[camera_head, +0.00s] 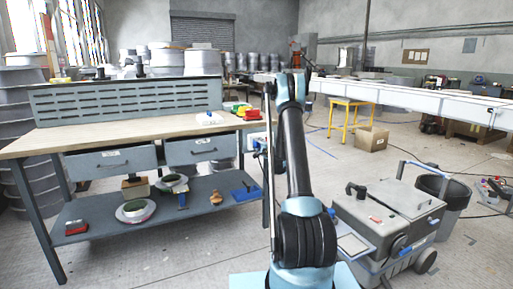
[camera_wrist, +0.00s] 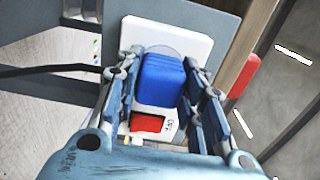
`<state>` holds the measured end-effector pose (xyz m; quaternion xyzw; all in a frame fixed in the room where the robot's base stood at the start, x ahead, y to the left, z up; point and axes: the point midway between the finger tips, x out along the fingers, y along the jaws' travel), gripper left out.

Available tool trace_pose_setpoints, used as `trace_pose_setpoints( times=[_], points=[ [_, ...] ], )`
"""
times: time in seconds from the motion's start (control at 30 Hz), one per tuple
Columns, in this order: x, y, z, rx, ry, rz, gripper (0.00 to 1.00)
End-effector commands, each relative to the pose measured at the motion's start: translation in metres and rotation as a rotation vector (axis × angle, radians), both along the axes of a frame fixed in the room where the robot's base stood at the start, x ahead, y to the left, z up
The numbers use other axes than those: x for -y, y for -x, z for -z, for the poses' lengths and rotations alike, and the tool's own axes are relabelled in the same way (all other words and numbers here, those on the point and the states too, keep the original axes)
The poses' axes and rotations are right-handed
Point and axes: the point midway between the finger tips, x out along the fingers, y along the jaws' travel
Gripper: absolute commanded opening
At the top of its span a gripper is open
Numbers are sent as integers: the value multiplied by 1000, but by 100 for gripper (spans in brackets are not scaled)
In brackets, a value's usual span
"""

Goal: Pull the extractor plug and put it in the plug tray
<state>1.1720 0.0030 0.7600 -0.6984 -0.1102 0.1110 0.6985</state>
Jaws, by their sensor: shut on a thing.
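In the wrist view a blue plug (camera_wrist: 161,80) sits in front of a white socket plate (camera_wrist: 190,45), above a red switch (camera_wrist: 147,123). My gripper (camera_wrist: 160,95) is shut on the plug, one finger on each side. I cannot tell whether the plug is fully seated or slightly out. In the head view my arm hides most of the gripper and the plug near the bench's right end. No tray is clearly marked for plugs; a shallow blue tray (camera_head: 245,193) lies on the bench's lower shelf.
A grey wheeled machine (camera_head: 375,225) stands close on my right. A red block (camera_wrist: 246,78) is right of the socket.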

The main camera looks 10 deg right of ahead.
Motion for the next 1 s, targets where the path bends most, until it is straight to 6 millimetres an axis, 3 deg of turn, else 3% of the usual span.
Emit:
trace_pose_setpoints(
  times=[1.0],
  points=[
    [9,28,0,0,0,0,0]
  ],
)
